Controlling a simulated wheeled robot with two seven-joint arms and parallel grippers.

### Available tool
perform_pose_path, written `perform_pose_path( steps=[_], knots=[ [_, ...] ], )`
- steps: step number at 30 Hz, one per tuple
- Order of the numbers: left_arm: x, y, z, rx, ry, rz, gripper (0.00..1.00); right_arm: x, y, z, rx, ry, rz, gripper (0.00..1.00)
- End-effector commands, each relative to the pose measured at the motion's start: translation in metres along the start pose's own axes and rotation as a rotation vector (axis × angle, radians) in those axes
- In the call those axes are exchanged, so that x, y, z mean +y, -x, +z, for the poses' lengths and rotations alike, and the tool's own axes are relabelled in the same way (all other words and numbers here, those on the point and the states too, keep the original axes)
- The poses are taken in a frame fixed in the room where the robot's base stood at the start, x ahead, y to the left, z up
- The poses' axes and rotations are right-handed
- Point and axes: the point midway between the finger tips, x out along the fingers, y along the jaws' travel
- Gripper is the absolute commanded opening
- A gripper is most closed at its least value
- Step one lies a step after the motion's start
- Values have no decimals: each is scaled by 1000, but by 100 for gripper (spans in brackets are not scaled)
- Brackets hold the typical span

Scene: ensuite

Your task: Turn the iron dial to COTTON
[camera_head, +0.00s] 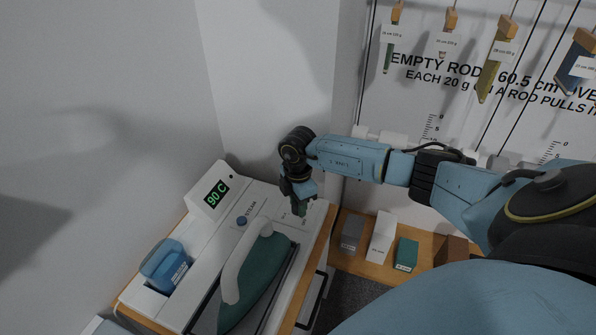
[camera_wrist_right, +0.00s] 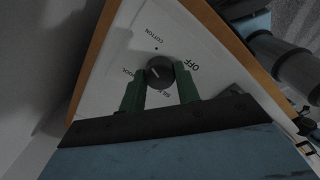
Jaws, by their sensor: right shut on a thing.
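The round dark dial (camera_wrist_right: 159,71) sits on a white panel in the right wrist view. Labels stand around it: COTTON above, OFF at the right, WOOL at the left and SILK below. A short pale mark on the dial points roughly left, between WOOL and COTTON; its exact setting is hard to read. My right gripper (camera_wrist_right: 160,84) is shut on the dial, one green finger on each side. In the head view my right gripper (camera_head: 299,207) reaches down to the station's far right corner and hides the dial. The green iron (camera_head: 262,270) with a white handle rests on the station. My left gripper is not in view.
The station (camera_head: 205,258) has a display (camera_head: 216,193) reading 90 C, a blue knob (camera_head: 241,221) and a blue water tank (camera_head: 166,266). Several small blocks stand on a wooden shelf (camera_head: 345,262) at the right. Hanging tools and a wall chart (camera_head: 430,85) are behind my right arm.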

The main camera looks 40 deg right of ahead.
Motion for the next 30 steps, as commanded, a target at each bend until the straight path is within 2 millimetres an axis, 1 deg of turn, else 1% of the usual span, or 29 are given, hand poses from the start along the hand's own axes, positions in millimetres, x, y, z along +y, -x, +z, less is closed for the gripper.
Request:
perform_pose_path(
  steps=[1, 6, 15, 22, 30],
  knots=[
    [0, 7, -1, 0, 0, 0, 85, 0, 4, 0, 0, -42, 1, 9],
    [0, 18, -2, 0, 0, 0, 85, 1, 4, 0, 0, -183, 2, 9],
    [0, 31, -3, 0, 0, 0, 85, 1, 2, 1, -1, -356, 2, 9],
    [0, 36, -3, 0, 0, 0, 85, 1, 2, 0, 0, -417, 3, 9],
    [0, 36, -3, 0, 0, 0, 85, 1, 1, 0, 1, -432, 3, 9]
  ],
)
